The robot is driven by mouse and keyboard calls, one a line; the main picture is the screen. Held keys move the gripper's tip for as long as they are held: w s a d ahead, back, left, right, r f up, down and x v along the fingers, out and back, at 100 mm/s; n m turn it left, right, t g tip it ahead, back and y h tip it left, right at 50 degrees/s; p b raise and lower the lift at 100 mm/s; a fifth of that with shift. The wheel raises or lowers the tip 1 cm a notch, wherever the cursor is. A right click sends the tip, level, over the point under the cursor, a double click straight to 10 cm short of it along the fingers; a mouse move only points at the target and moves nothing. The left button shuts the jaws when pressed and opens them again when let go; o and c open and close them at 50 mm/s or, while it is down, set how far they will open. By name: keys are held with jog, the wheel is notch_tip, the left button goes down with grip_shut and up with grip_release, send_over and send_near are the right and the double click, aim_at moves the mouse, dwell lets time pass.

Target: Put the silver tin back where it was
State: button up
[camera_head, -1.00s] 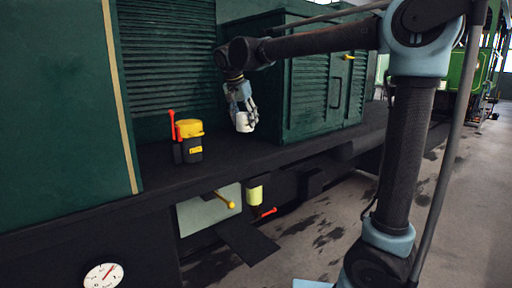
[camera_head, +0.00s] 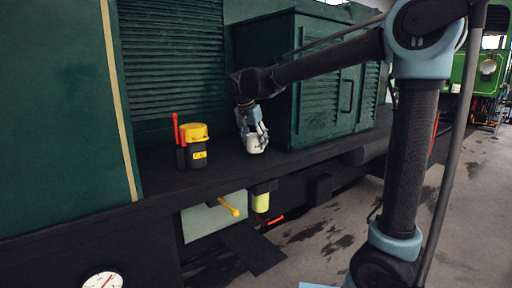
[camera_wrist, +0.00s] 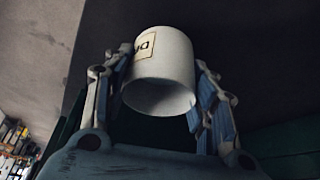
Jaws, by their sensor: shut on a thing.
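The tin (camera_wrist: 163,68) is a pale, whitish-silver cylinder with a lettered label, held between the fingers of my gripper (camera_wrist: 158,100) in the wrist view. Its near end looks dark and hollow. In the head view my gripper (camera_head: 251,140) points down over the dark running board (camera_head: 228,168), with the tin (camera_head: 257,147) at its fingertips. The tin is at or just above the board, close to its front edge; I cannot tell whether it touches.
A black and yellow container (camera_head: 194,147) with a red-handled tool (camera_head: 177,130) beside it stands left of my gripper. A green louvred box (camera_head: 322,85) stands close on the right. A yellow lever (camera_head: 230,207) and a white gauge (camera_head: 103,280) are below the board.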

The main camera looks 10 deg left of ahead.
jog(key=shift+f, duration=1.05)
jog(key=shift+f, duration=0.1)
jog(key=o, duration=1.2)
jog(key=shift+c, duration=0.2)
jog(key=shift+s, duration=0.1)
jog(key=v, duration=1.2)
